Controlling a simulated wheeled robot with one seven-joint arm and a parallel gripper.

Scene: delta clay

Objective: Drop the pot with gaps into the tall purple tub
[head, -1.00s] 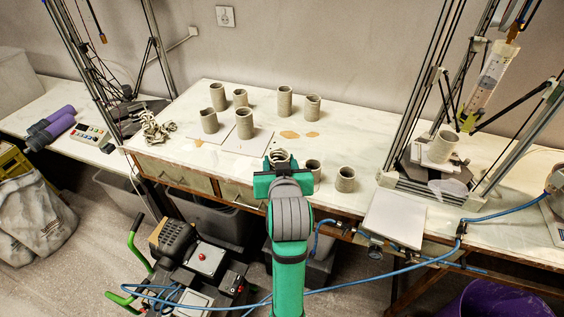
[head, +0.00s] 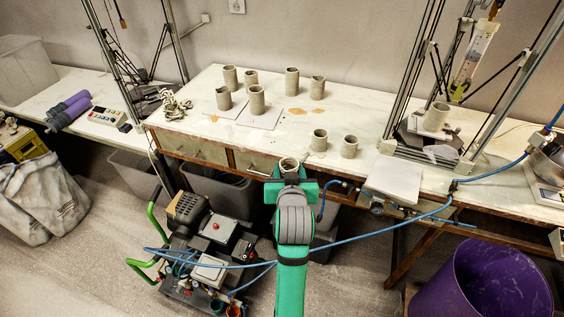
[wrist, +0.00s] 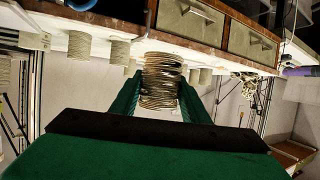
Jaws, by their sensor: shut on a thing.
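My gripper (wrist: 160,100) is shut on a grey clay pot with gaps (wrist: 161,78) between its coiled layers. In the head view the held pot (head: 289,164) shows only its upper rim above my green gripper (head: 290,186), in front of the table's front edge. The tall purple tub (head: 480,283) stands on the floor at the lower right, cut off by the picture's edge. Its open mouth faces up, and its inside looks empty where it shows. My gripper is well to the left of the tub and apart from it.
Several grey clay pots (head: 292,80) stand on the white-topped table (head: 380,112). A printer frame (head: 410,152) and a pale square slab (head: 393,178) are at the right. A blue hose (head: 400,226) crosses between my arm and the tub. A compressor (head: 215,240) stands at lower left.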

